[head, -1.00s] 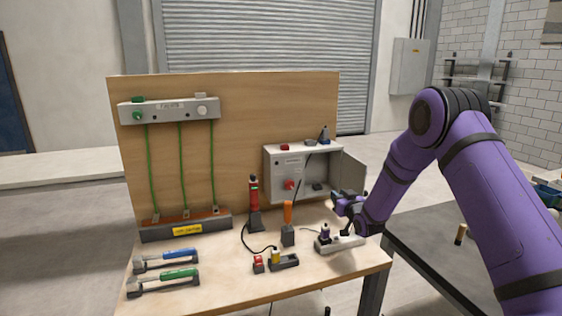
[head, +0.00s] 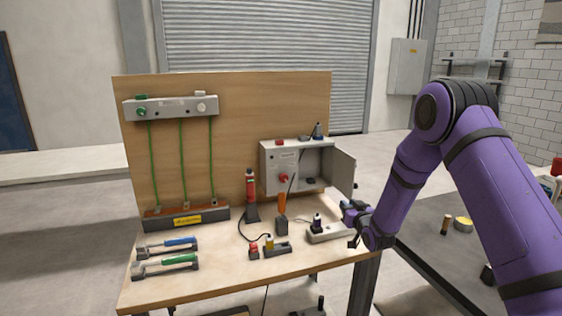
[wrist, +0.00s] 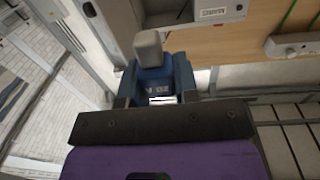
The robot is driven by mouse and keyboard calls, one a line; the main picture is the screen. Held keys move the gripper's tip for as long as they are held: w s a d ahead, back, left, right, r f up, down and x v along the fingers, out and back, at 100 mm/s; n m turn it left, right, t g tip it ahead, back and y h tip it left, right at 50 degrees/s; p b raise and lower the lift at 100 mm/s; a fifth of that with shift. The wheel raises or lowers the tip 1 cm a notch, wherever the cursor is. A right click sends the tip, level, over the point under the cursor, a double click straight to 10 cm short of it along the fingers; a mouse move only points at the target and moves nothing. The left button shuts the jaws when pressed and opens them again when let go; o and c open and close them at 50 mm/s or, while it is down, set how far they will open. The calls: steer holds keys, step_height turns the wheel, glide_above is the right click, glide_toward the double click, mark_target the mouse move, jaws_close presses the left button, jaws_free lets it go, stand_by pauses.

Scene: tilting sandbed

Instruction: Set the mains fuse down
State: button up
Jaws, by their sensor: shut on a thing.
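My gripper (head: 348,210) is at the right end of the workbench, above and beside the white power strip in the head view. In the wrist view my gripper (wrist: 155,85) is shut on a dark blue block with a grey top (wrist: 150,48), which I take to be the mains fuse. Its pale marking is too small to read surely, and the fingers hide its sides. In the head view I cannot make the held fuse out clearly. The open grey cabinet (head: 281,180) stands behind; part of it with a label shows in the wrist view (wrist: 208,12).
The power strip (head: 330,234) with a black plug (head: 317,222) lies close to my gripper. The cabinet's open door (head: 344,176) stands just behind it. An orange-handled tool (head: 282,204) and a red tool (head: 250,188) stand farther left.

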steer(key=s+d+m+h, duration=0.15)
steer(key=s+d, duration=0.25)
steer(key=s, duration=0.5)
steer(key=s+d+m+h, duration=0.1)
steer(key=s+d+h, duration=0.2)
steer(key=s, duration=0.5)
steer(key=s+f, duration=0.3)
steer(key=f, duration=0.9)
steer(key=shift+d+f+t, duration=0.25)
steer(key=shift+f+t, duration=0.05)
